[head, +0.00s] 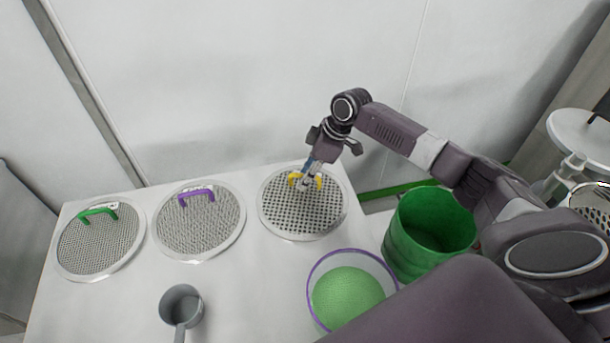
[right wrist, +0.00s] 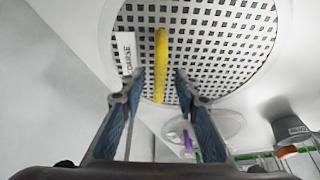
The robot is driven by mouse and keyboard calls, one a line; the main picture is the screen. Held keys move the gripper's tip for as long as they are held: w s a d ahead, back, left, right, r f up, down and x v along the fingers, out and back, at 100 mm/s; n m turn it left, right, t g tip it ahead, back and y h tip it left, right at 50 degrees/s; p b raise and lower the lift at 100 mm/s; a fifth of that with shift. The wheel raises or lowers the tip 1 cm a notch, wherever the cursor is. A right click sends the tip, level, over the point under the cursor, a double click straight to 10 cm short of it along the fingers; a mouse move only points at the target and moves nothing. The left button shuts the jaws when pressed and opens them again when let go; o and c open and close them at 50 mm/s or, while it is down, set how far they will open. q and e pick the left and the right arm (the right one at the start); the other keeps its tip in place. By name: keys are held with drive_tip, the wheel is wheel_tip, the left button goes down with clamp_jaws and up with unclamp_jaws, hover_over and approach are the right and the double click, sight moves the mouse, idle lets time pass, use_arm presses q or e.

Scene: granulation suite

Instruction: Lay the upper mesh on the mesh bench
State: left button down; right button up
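A round mesh with a yellow handle (head: 305,182) and coarse square holes lies flat at the right end of a white bench (head: 125,306). A label reading "COARSE" (right wrist: 127,56) sits beside its handle. My right gripper (head: 311,172) is over this mesh. In the right wrist view its fingers (right wrist: 160,82) stand apart on either side of the yellow handle (right wrist: 161,62), with a gap on both sides. A purple-handled mesh (head: 200,235) lies in the middle and a green-handled mesh (head: 98,250) at the left, both finer. My left gripper is out of view.
A grey scoop (head: 181,306) lies near the bench front. A clear purple-rimmed bowl of green material (head: 347,298) stands right of it. A green bin (head: 408,236) stands beyond the bench's right side. A pale wall (head: 230,80) rises close behind the bench.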

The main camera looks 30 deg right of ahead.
drive_tip(key=v, duration=1.1)
drive_tip(key=shift+r, duration=0.3)
drive_tip(key=shift+d, duration=0.1)
